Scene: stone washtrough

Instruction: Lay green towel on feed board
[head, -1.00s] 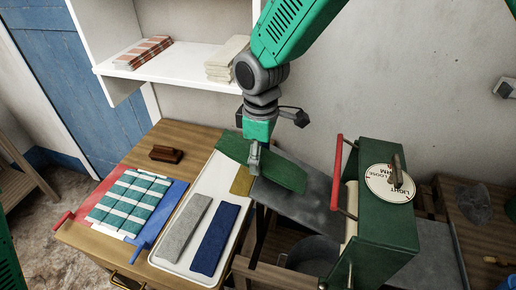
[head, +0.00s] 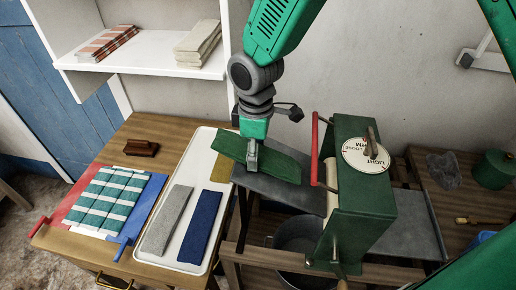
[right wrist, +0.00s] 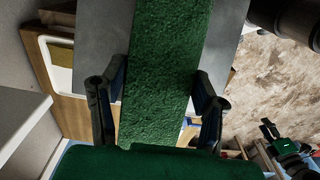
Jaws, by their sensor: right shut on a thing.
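My right gripper (head: 254,163) is shut on the green towel (head: 285,165). The towel spreads to both sides of the fingers, its left end raised and its right part sloping toward the mangle. It is over the grey feed board (head: 268,188), which juts left from the green mangle (head: 362,205). I cannot tell whether the towel touches the board. In the right wrist view, the towel (right wrist: 165,65) runs between the two dark fingers, with grey board (right wrist: 232,30) beside it.
Left of the board, a white tray (head: 184,262) holds a grey towel (head: 166,220), a blue towel (head: 201,225) and a mustard cloth (head: 222,168). A metal pot (head: 298,236) sits below the board.

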